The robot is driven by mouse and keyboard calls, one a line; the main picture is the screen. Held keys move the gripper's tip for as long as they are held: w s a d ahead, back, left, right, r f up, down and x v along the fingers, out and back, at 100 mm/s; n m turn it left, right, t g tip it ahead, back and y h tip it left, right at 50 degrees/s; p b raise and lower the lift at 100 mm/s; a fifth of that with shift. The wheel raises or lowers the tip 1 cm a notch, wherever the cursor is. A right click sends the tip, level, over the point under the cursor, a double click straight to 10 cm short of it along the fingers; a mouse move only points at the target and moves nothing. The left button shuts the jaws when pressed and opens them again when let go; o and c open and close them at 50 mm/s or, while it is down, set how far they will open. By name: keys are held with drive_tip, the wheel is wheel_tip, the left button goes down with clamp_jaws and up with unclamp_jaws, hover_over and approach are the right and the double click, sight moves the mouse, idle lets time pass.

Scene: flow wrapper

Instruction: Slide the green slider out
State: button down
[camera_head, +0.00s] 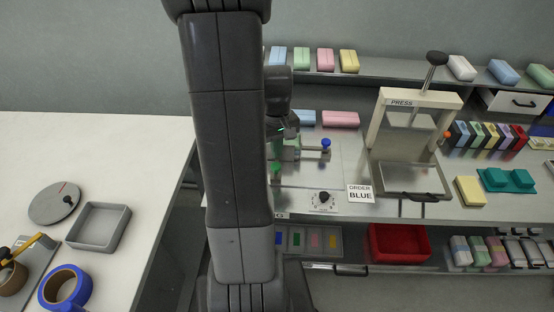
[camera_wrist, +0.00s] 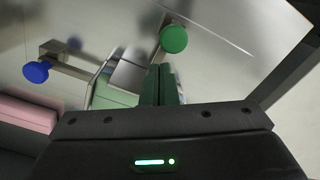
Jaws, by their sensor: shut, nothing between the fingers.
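The green slider's round knob (camera_wrist: 173,38) shows at the top of the wrist view, on a metal rod over the steel worktop. In the head view the green knob (camera_head: 276,168) shows just right of my arm. My gripper (camera_wrist: 161,82) is shut and empty, its fingertips just below the green knob in the picture. I cannot tell whether they touch it. A blue knob (camera_wrist: 37,71) on a second rod is at the left of the wrist view, and it also shows in the head view (camera_head: 326,143). My arm hides much of the slider mechanism in the head view.
A pale green block (camera_wrist: 112,96) lies beside the fingers. A pink block (camera_head: 340,118) is behind the mechanism. A dial (camera_head: 323,200) and an "ORDER BLUE" card (camera_head: 360,193) stand in front. The press (camera_head: 415,105) is to the right.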

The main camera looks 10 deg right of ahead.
sight(276, 167)
drive_tip(key=shift+f+b, duration=1)
drive_tip(key=shift+f, duration=0.45)
drive_tip(key=shift+s, duration=0.1)
drive_tip(key=shift+s+a, duration=0.25)
drive_tip(key=shift+s, duration=0.55)
drive_tip(key=shift+s+a, duration=0.25)
drive_tip(key=shift+s, duration=0.55)
drive_tip(key=shift+s+a, duration=0.25)
drive_tip(key=shift+s, duration=0.55)
drive_tip(key=shift+w+d, duration=0.2)
drive_tip(key=shift+w, duration=0.35)
drive_tip(key=shift+r, duration=0.15)
